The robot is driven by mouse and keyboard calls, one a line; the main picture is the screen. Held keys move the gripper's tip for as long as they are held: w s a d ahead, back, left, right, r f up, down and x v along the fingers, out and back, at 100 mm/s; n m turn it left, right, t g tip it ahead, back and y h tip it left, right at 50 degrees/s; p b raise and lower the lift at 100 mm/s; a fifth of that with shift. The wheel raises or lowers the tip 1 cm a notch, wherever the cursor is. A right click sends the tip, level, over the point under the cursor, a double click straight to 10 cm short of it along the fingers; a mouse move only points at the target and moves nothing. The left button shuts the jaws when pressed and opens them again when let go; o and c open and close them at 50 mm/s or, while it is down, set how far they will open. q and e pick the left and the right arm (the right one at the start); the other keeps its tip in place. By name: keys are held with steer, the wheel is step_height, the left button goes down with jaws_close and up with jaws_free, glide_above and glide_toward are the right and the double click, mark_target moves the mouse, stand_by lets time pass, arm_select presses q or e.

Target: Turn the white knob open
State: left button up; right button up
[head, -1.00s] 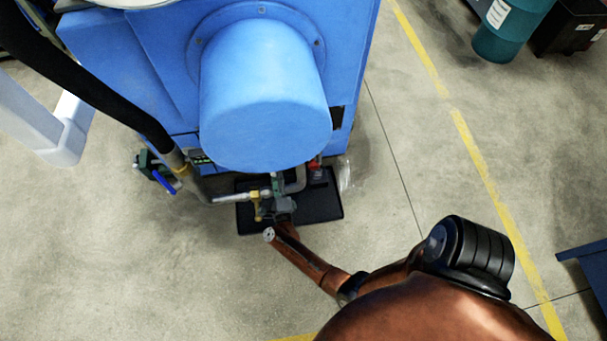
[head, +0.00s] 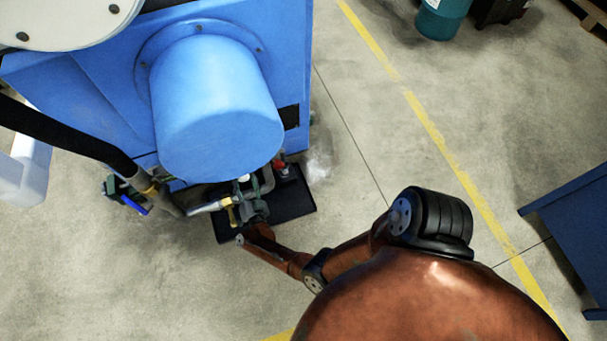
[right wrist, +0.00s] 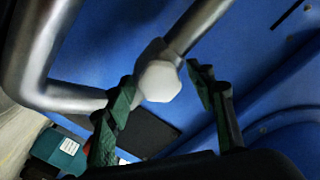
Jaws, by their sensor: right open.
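The white knob (right wrist: 160,80) is a faceted cap on a metal pipe in the right wrist view. It shows as a small white spot below the blue cylinder in the head view (head: 243,177). My right gripper (right wrist: 161,92) is open, with one green-black finger to the left of the knob and the other to its right. The left finger looks very close to the knob; I cannot tell whether it touches. In the head view my right gripper (head: 250,198) is at the pipework, its fingers partly hidden among the pipes. My left gripper is not in view.
The blue machine (head: 290,60) with its large cylinder (head: 215,110) overhangs the pipework. A black tray (head: 292,200) lies on the floor below. A thick black hose (head: 70,140) runs in from the left. A blue table (head: 575,220) stands at right. The floor between is clear.

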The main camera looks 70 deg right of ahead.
steer(key=n, duration=0.4)
steer(key=shift+w+r+p, duration=0.1)
steer(key=shift+r+p, duration=0.05)
steer(key=shift+p, duration=0.2)
steer(key=n, duration=0.4)
steer(key=shift+n+p, duration=0.3)
arm_select(q)
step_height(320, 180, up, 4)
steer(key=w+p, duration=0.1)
steer(key=p, duration=0.1)
arm_select(e)
steer(key=v, duration=0.8)
steer(key=s+d+f+n+t+y+b, duration=0.2)
steer(key=s+d+f+n+t+y, duration=0.15)
steer(key=s+d+n+y, duration=0.3)
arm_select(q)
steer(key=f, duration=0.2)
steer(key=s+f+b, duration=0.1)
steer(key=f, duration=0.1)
arm_select(e)
steer(key=s+a+n+g+y, duration=0.1)
steer(key=s+a+g+y, duration=0.1)
steer(key=s+a+y, duration=0.2)
steer(key=s+a+f+n+g+y, duration=0.1)
steer(key=s+a+y, duration=0.3)
steer(key=s+a, duration=0.5)
steer(key=s+g, duration=0.1)
steer(key=s, duration=0.3)
steer(key=shift+s+a+f+n, duration=0.3)
steer(key=shift+n, duration=0.05)
